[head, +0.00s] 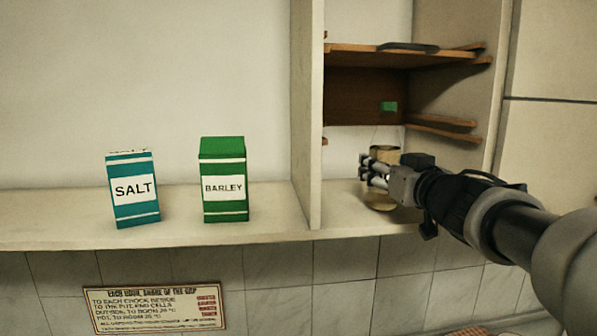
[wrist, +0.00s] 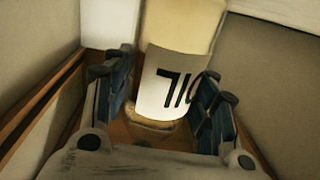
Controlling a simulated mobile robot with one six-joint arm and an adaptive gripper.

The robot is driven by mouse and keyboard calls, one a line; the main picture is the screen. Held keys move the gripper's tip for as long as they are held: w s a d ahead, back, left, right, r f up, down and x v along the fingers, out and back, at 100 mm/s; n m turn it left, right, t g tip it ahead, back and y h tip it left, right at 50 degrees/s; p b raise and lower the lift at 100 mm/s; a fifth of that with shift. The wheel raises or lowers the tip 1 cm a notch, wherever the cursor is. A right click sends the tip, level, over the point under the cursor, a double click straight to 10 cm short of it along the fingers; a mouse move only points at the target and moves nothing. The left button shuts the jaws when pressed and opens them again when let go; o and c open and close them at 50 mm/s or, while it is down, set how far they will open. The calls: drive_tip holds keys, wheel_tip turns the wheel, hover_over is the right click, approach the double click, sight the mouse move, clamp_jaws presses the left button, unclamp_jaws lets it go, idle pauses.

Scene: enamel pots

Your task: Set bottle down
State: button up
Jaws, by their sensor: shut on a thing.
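The bottle is tan with a white label. In the wrist view the bottle (wrist: 186,25) stands between the fingers, and dark marks like "7/0" show on its label. In the head view the bottle (head: 385,153) is mostly hidden behind my gripper (head: 372,171); only its upper part and a bit near its base show. My gripper is shut on the bottle, inside the lower bay of the open cabinet at the right. It also shows in the wrist view (wrist: 165,95). I cannot tell whether the bottle's base touches the counter.
A teal SALT box (head: 133,189) and a green BARLEY box (head: 224,180) stand on the counter (head: 60,230) left of the cabinet's side panel (head: 308,110). A wooden shelf (head: 375,57) holding a dark flat thing is above my gripper. Short side rails (head: 440,130) line the right wall.

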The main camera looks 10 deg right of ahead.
drive_tip(key=shift+s+d+r, duration=0.25)
drive_tip(key=shift+s+r, duration=0.05)
drive_tip(key=shift+s, duration=0.2)
drive_tip(key=shift+s+f, duration=0.1)
drive_tip(key=o, duration=1.3)
drive_tip(key=shift+w+a+f, duration=0.1)
drive_tip(key=shift+w+f, duration=0.2)
drive_tip(key=o, duration=0.3)
drive_tip(key=shift+s, duration=0.1)
drive_tip(key=shift+o, duration=0.2)
drive_tip(key=shift+r, duration=0.1)
